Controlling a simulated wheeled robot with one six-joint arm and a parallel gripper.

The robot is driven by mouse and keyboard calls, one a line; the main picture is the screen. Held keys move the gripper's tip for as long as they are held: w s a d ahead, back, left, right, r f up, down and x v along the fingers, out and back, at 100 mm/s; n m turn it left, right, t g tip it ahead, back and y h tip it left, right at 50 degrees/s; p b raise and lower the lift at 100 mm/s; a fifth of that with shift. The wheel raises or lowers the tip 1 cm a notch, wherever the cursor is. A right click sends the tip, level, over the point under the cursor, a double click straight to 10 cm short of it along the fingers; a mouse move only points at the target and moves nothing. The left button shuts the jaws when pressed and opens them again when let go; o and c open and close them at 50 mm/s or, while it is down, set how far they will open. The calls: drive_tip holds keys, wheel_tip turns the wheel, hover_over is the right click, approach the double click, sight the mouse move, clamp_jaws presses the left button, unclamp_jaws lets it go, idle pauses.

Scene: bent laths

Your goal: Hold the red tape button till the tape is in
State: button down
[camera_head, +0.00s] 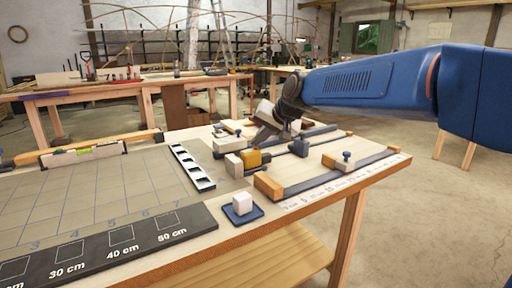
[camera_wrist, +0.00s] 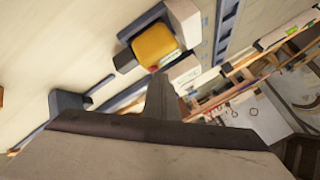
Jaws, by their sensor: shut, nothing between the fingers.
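The yellow tape case (camera_head: 256,158) sits on the right part of the bench, beside a pale block. In the wrist view the yellow case (camera_wrist: 155,45) is just beyond my fingertips, with a small red spot, likely the red button (camera_wrist: 152,69), at its near edge. My gripper (camera_head: 262,137) is shut and empty, pointing down close above the case. In the wrist view the shut fingers (camera_wrist: 159,82) end right beside the red spot. I cannot tell whether they touch it. The fingers partly hide that edge, and no drawn-out tape can be made out clearly.
Dark rails with wooden end blocks (camera_head: 268,186) and blue knobs lie around the case. A pale cube (camera_head: 242,203) stands on a blue pad near the front edge. A gridded mat (camera_head: 90,190) with a centimetre strip covers the left. Open floor lies right of the bench.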

drive_tip(key=shift+r, duration=0.95)
drive_tip(key=shift+r, duration=0.1)
wheel_tip(320, 180, up, 5)
drive_tip(key=shift+f, duration=0.1)
idle(0.9)
drive_tip(key=s+d+f+h, duration=0.2)
drive_tip(key=s+d+f, duration=0.2)
drive_tip(key=s+d, duration=0.55)
drive_tip(key=s+d+f+h, duration=0.1)
drive_tip(key=s+d+f, duration=0.6)
drive_tip(key=s, duration=0.2)
drive_tip(key=s+d+f+g+h, duration=0.1)
drive_tip(key=s+d+f, duration=0.6)
drive_tip(key=s, duration=0.3)
drive_tip(key=s+d+f+n+g+h, duration=0.1)
drive_tip(key=s+d+f+h, duration=0.1)
drive_tip(key=s+d+f, duration=0.5)
drive_tip(key=s+d, duration=0.1)
drive_tip(key=s, duration=0.2)
drive_tip(key=shift+f, duration=0.35)
